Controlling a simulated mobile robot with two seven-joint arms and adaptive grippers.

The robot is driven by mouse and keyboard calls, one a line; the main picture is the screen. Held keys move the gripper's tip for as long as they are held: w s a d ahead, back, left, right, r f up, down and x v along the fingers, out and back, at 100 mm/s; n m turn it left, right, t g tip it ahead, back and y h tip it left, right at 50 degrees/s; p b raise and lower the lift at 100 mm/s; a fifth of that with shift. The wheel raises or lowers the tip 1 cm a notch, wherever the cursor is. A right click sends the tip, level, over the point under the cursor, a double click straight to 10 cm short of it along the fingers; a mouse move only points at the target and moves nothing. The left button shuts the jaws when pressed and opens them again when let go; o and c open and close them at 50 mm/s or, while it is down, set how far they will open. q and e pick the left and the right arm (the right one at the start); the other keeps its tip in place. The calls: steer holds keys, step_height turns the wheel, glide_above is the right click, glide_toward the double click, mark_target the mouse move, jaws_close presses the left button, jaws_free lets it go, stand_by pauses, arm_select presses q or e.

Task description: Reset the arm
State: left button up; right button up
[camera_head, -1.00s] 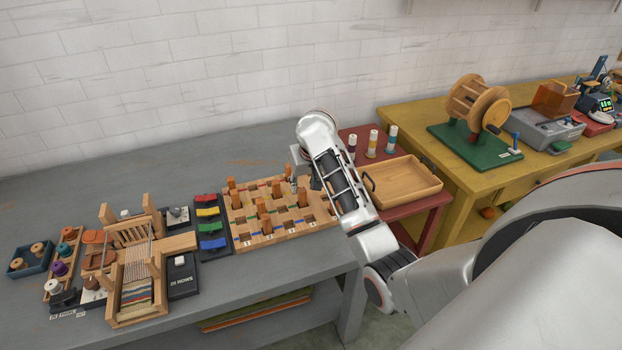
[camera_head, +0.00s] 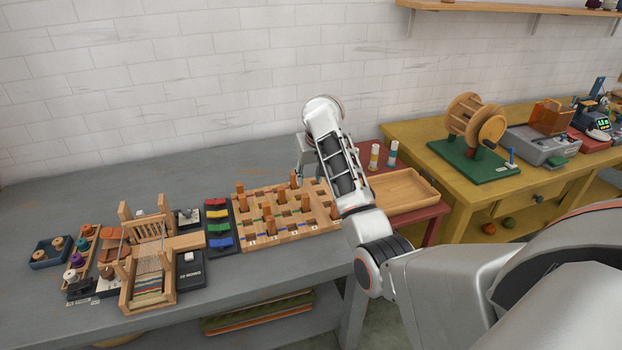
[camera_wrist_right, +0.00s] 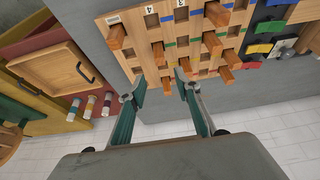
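My right arm reaches across the middle of the head view. Its gripper (camera_head: 303,172) is partly hidden there behind the wrist, above the back right of the wooden peg board (camera_head: 262,241). In the right wrist view, the two fingers of the right gripper (camera_wrist_right: 157,86) are spread apart with nothing between them. The peg board (camera_wrist_right: 188,53) with its upright wooden pegs lies beyond the fingertips, which look clear of it. My left gripper is not in view.
A wooden loom (camera_head: 135,300), a panel of coloured blocks (camera_head: 219,248) and spool trays stand left on the grey table (camera_head: 110,190). A wooden tray (camera_head: 432,203) and spools stand right of the arm. A drum winder (camera_head: 484,174) stands on the yellow table (camera_head: 410,137).

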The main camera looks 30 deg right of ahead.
stand_by(0.4)
steer(key=s+f+n+h, duration=0.1)
steer(key=s+f, duration=0.3)
steer(key=s, duration=0.1)
steer(key=s+f+n+h, duration=0.1)
steer(key=s+f, duration=0.4)
steer(key=s, duration=0.1)
steer(key=s+f+n+h, duration=0.1)
steer(key=s+f+n, duration=0.1)
steer(key=s+f, duration=0.2)
steer(key=shift+s+d+f+t, duration=0.15)
steer(key=shift+s+d+t, duration=0.05)
steer(key=shift+s, duration=0.3)
steer(key=shift+s+d+f+t, duration=0.1)
steer(key=shift+s+d+t, duration=0.1)
steer(key=shift+s, duration=0.3)
steer(key=s+a+r+n+t, duration=0.1)
steer(key=s+a+n, duration=0.15)
steer(key=s, duration=0.75)
steer(key=s+a+r+n+t, duration=0.1)
steer(key=s+a+n, duration=0.15)
steer(key=s, duration=0.75)
steer(key=w+a+f+m+t+y, duration=0.1)
steer(key=a+f+y, duration=0.5)
steer(key=a+f, duration=0.7)
step_height(320, 180, down, 4)
steer(key=shift+w+a+r+m+t, duration=0.15)
steer(key=shift+a+r+m+t, duration=0.1)
steer(key=shift+m+t, duration=0.7)
